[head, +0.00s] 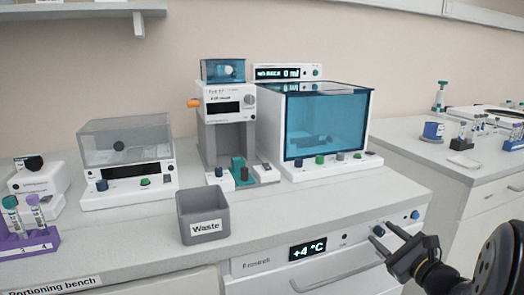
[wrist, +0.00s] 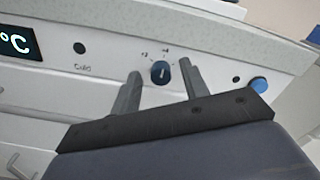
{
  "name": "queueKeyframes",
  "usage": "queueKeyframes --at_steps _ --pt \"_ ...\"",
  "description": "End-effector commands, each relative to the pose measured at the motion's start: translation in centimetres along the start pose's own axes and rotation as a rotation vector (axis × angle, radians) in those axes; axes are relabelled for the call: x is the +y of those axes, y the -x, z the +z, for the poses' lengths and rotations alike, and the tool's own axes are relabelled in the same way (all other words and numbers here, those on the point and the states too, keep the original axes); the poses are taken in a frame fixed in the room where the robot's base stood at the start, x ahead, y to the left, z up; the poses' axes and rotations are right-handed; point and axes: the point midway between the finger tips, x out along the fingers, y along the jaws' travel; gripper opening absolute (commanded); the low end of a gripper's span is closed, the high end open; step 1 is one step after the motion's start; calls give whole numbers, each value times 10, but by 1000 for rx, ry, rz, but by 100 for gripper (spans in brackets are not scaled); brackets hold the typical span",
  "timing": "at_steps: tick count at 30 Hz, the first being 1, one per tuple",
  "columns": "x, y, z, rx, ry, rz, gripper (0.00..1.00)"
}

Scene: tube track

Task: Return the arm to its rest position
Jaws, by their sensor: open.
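My gripper (head: 384,243) is at the lower right of the head view, in front of the cooling unit's panel under the bench. Its two fingers are apart and nothing is held. In the wrist view, my gripper (wrist: 161,84) has one finger on each side of a dark blue knob (wrist: 160,73) with small marks around it. Whether the fingers touch the knob cannot be told. The knob also shows in the head view (head: 378,230), close to the fingertips. The display (head: 308,249) reads +4 °C.
A blue button (wrist: 259,85) sits right of the knob. The bench above carries a grey waste bin (head: 204,218), a purple tube rack (head: 32,243) and several instruments, including a blue-windowed cabinet (head: 326,126). A side bench (head: 470,180) stands at the right.

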Motion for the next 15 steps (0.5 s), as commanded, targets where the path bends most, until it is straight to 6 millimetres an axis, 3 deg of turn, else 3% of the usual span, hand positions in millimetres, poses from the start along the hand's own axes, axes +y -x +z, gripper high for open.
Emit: queueKeyframes --at_steps 15 --pt "-3 0 4 2 -324 0 43"
